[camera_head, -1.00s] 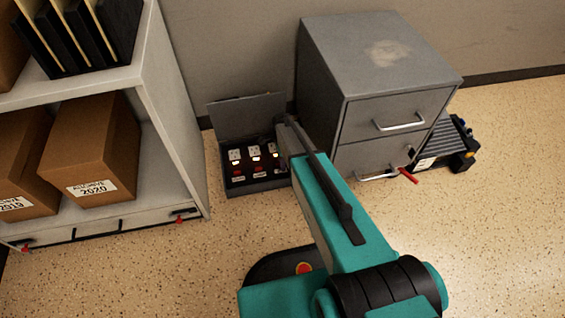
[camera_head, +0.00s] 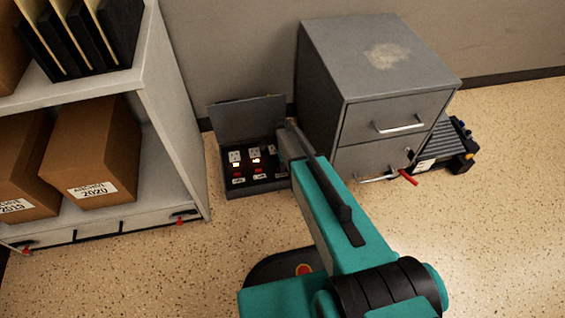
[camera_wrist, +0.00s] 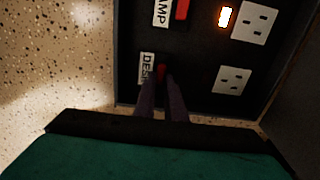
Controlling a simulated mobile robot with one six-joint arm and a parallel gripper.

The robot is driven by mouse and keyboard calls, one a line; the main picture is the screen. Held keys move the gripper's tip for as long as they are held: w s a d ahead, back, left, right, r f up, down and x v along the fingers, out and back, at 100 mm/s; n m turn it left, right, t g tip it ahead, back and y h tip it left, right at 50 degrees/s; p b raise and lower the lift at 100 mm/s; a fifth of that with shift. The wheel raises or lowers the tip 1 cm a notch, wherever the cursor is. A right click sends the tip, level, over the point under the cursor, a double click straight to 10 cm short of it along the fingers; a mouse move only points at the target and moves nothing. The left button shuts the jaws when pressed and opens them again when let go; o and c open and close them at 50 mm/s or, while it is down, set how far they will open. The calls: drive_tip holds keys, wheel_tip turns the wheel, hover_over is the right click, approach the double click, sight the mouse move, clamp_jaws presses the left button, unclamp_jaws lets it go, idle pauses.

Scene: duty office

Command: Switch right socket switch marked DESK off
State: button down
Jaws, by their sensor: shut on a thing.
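The socket box (camera_head: 262,187) stands on the floor with its lid up, left of the grey cabinet. In the wrist view the DESK label (camera_wrist: 147,69) is beside a red switch (camera_wrist: 162,69). My gripper (camera_wrist: 161,83) has its two dark fingers on that switch, closed about it. The switch is mostly hidden, so its tilt cannot be told. The DESK socket (camera_wrist: 232,80) shows no lit lamp beside it. The neighbouring LAMP switch (camera_wrist: 182,9) is red, with a lit indicator (camera_wrist: 225,15). In the head view my arm partly covers the box's right side.
The grey drawer cabinet (camera_head: 380,60) stands close to the right of my gripper. A shelf unit (camera_head: 170,110) with archive boxes (camera_head: 95,150) is on the left. A dark slatted device (camera_head: 445,147) lies right of the cabinet. The front floor is clear.

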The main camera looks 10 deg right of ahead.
drive_tip(key=shift+s, duration=0.9)
drive_tip(key=c, duration=1.8)
unclamp_jaws()
wheel_tip(320, 180, up, 14)
drive_tip(key=p, duration=0.5)
drive_tip(key=shift+f, duration=0.1)
